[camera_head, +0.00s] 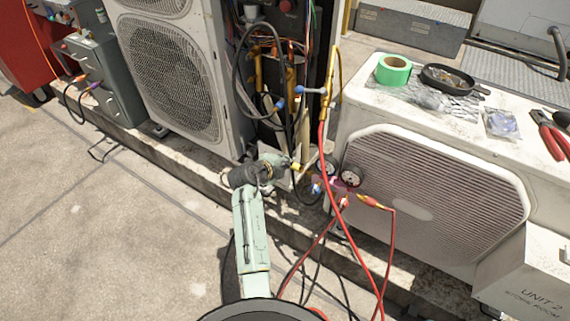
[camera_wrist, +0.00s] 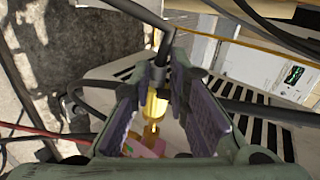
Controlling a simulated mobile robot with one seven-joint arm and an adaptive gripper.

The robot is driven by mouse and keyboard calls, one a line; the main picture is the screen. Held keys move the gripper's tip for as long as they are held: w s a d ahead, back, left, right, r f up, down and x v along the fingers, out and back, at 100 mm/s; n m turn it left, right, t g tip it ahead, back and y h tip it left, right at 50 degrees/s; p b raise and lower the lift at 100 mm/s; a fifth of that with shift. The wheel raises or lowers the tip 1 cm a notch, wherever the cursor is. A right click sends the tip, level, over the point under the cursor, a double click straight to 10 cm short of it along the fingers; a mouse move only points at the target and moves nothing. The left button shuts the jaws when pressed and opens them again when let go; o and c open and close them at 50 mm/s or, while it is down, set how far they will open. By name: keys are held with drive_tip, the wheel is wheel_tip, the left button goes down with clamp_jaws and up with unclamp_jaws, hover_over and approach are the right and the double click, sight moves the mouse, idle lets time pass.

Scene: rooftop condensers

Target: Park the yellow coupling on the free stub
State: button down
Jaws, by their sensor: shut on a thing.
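My gripper (camera_head: 282,163) is in the middle of the head view, in front of the open service side of the condenser. It is shut on the yellow coupling (camera_head: 296,167), a small bright piece at the fingertips. In the wrist view, the yellow coupling (camera_wrist: 155,104) shows between the purple-padded fingers of my gripper (camera_wrist: 168,78), close to a dark hose end. The gauge manifold (camera_head: 325,184) is just right of and below the gripper, with two round gauges and hose fittings. I cannot make out the free stub; it may be hidden by the gripper or too small.
A red hose (camera_head: 352,240) crosses in front of the right condenser (camera_head: 430,205). Dark hoses and pipes (camera_head: 270,75) crowd the open service bay. Green tape (camera_head: 393,70), a black pan (camera_head: 450,79) and red-handled pliers (camera_head: 548,134) lie on the right condenser. Bare floor is free at left.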

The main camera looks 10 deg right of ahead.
drive_tip(key=shift+s+d+b, duration=0.35)
drive_tip(key=shift+s+d, duration=0.65)
idle(2.5)
drive_tip(key=c, duration=1.5)
unclamp_jaws()
drive_tip(key=shift+o, duration=0.2)
drive_tip(key=shift+w+a+f+b, duration=0.15)
drive_tip(key=shift+w+a+b, duration=0.3)
drive_tip(key=shift+a+b, duration=0.1)
drive_tip(key=w+a+b, duration=0.4)
drive_tip(key=shift+w+a, duration=0.15)
drive_tip(key=shift+w, duration=0.1)
